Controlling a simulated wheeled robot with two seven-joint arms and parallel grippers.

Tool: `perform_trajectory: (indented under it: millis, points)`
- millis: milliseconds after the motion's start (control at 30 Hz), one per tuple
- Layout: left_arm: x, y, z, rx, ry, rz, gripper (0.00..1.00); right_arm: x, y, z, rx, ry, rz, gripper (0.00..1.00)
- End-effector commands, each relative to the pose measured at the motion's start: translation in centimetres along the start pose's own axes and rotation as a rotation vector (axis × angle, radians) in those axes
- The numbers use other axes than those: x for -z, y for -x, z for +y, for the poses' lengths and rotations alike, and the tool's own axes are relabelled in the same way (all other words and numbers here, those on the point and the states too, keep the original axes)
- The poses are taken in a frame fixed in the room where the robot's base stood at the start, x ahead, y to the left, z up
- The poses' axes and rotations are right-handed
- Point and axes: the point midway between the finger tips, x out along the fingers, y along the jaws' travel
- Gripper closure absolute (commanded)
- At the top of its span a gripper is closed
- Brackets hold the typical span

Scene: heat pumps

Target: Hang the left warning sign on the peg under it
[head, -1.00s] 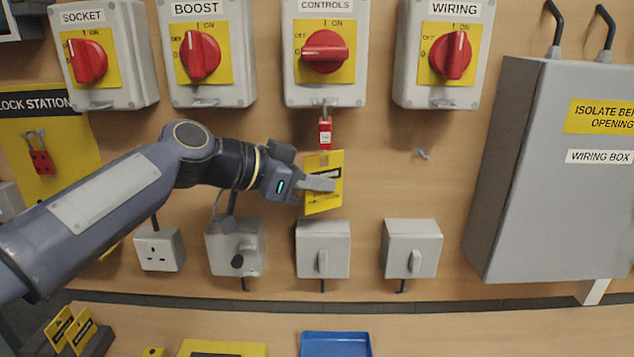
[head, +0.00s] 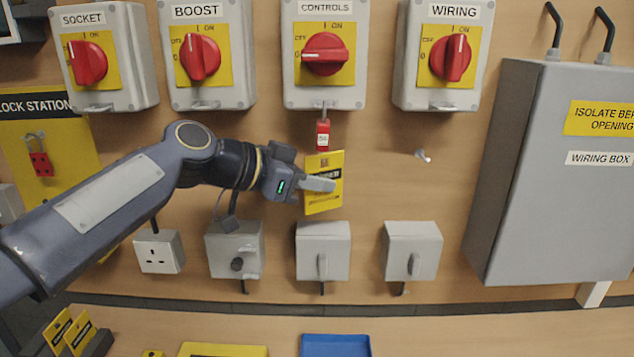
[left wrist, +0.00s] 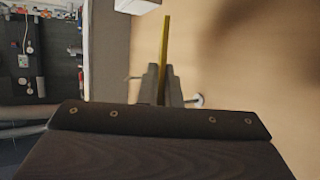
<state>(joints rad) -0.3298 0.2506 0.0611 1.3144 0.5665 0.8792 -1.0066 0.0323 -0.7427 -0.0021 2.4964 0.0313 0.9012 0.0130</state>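My left gripper (head: 318,184) is shut on a yellow warning sign (head: 324,200), which hangs upright just in front of the board, below the CONTROLS switch (head: 326,88). In the left wrist view the sign (left wrist: 164,45) shows edge-on between the two fingers (left wrist: 163,84). A small metal peg (head: 422,156) sticks out bare from the board to the right, below the WIRING switch. The left wrist view shows a peg (left wrist: 198,100) right of the fingers. Whether the sign touches a peg behind it is hidden. My right gripper is not in view.
A red padlock (head: 322,135) hangs from the CONTROLS switch just above the sign. Grey boxes (head: 323,250) sit below it. Two more yellow signs (head: 70,333) stand in a dark holder at lower left. A blue tray (head: 336,345) lies on the bench. A large grey wiring box (head: 545,200) juts out at right.

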Motion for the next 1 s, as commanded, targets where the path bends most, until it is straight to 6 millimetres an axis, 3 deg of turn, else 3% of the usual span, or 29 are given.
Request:
perform_trajectory:
  millis: [1000]
  points:
    - [0.2, -0.5, -1.1, 0.000, 0.001, 0.000, 1.00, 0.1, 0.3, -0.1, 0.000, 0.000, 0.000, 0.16]
